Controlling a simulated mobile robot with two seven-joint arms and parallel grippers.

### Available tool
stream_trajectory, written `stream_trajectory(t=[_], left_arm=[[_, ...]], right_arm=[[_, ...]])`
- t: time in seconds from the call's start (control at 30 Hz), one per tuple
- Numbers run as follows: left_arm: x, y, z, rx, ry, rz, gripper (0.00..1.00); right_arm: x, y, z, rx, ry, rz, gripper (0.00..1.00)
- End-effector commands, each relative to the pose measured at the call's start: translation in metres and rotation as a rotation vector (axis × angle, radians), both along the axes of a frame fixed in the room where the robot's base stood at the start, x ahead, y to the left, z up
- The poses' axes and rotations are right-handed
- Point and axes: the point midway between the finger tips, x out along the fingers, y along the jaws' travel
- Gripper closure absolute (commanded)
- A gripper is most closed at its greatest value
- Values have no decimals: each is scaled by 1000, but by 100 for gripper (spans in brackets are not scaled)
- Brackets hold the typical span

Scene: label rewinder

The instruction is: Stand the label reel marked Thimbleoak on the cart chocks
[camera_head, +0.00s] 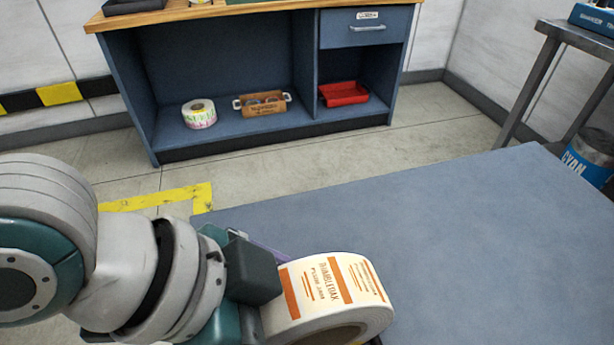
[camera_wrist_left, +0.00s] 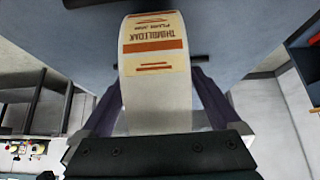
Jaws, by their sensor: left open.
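The label reel marked Thimbleoak (camera_head: 325,290) is white with orange print and stands upright on its rim at the near edge of the blue-grey cart top (camera_head: 470,215). It also fills the middle of the left wrist view (camera_wrist_left: 155,85). My left gripper (camera_wrist_left: 158,98) is open, with one purple finger on each side of the reel's width; I cannot tell whether they touch it. Dark bars, perhaps the chocks (camera_wrist_left: 193,61), show beside the reel in the wrist view; the reel's contact with them is mostly hidden. My right gripper is out of view.
A metal table (camera_head: 535,85) and a cyan drum (camera_head: 585,155) stand at right. The cart top beyond the reel is clear.

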Motion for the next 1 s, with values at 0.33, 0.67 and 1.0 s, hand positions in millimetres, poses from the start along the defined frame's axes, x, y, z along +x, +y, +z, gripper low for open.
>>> stream_trajectory(t=[0.33, 0.67, 1.0], left_arm=[[-5, 17, 23, 5, 0, -1, 3], [-16, 50, 72, 4, -1, 0, 3], [-25, 33, 130, -42, -14, 151, 3]], right_arm=[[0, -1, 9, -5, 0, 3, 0], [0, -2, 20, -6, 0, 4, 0], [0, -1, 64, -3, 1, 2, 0]])
